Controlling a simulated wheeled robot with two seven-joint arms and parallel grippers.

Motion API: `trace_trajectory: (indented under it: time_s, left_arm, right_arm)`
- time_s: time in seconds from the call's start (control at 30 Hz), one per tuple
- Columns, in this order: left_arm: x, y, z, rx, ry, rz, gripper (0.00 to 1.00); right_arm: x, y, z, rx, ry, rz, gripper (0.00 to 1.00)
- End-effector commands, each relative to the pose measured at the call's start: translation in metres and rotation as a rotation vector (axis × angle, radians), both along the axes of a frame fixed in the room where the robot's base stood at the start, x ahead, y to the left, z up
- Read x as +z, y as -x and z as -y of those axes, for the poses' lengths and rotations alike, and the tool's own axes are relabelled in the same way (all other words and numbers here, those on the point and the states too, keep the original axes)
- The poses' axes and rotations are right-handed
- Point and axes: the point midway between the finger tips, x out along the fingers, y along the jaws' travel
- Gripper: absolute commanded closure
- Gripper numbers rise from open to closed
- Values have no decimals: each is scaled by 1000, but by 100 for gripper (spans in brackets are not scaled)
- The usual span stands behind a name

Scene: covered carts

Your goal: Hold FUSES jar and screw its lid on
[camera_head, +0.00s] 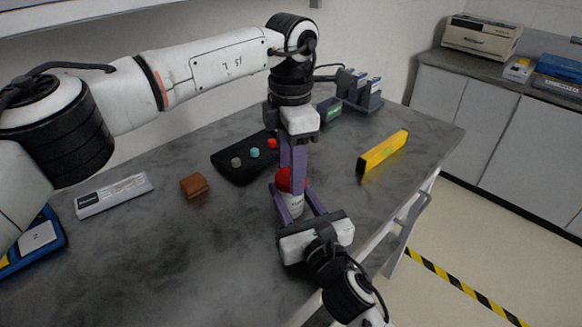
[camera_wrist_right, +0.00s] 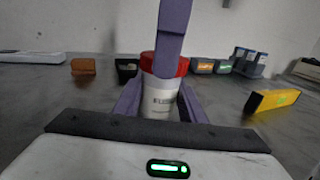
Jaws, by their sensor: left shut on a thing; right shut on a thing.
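The white jar (camera_head: 294,206) stands upright on the dark table near its front edge, with small print I cannot read clearly. It also shows in the right wrist view (camera_wrist_right: 160,104). A red lid (camera_head: 282,180) sits at the jar's mouth; it also shows in the wrist view (camera_wrist_right: 148,66). I cannot tell how tightly it is seated. My left gripper (camera_head: 293,184) points straight down and is shut on the lid, one finger hiding part of it. My right gripper (camera_head: 294,200) reaches in from the front and is shut on the jar, one finger on each side.
Behind the jar is a black tray (camera_head: 232,172) with coloured round caps. A brown block (camera_head: 194,185) and a grey-white box (camera_head: 113,194) lie left. A yellow case (camera_head: 382,152) lies right. Dark bins (camera_head: 358,88) stand at the back.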

Motion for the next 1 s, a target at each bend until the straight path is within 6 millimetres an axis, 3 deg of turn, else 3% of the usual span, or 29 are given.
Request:
trace_trajectory:
  time_s: [0.2, 0.33, 0.5, 0.53, 0.63, 1.0]
  left_arm:
    - [0, 1, 0, -478, 1, -2, 81]
    - [0, 1, 0, -700, 2, -1, 81]
    - [0, 1, 0, -710, 1, -1, 81]
    - [0, 1, 0, -710, 1, -1, 49]
    - [0, 1, 0, -709, 1, -1, 32]
    - [5, 0, 0, -707, 0, 1, 32]
  right_arm:
    - [-1, 0, 1, -2, 1, -3, 100]
    - [-1, 0, 1, -2, 1, -3, 100]
    - [-1, 0, 1, -2, 1, -3, 100]
    - [-1, 0, 1, -2, 1, -3, 100]
    - [-1, 0, 1, -2, 1, -3, 100]
    - [-1, 0, 1, -2, 1, -2, 100]
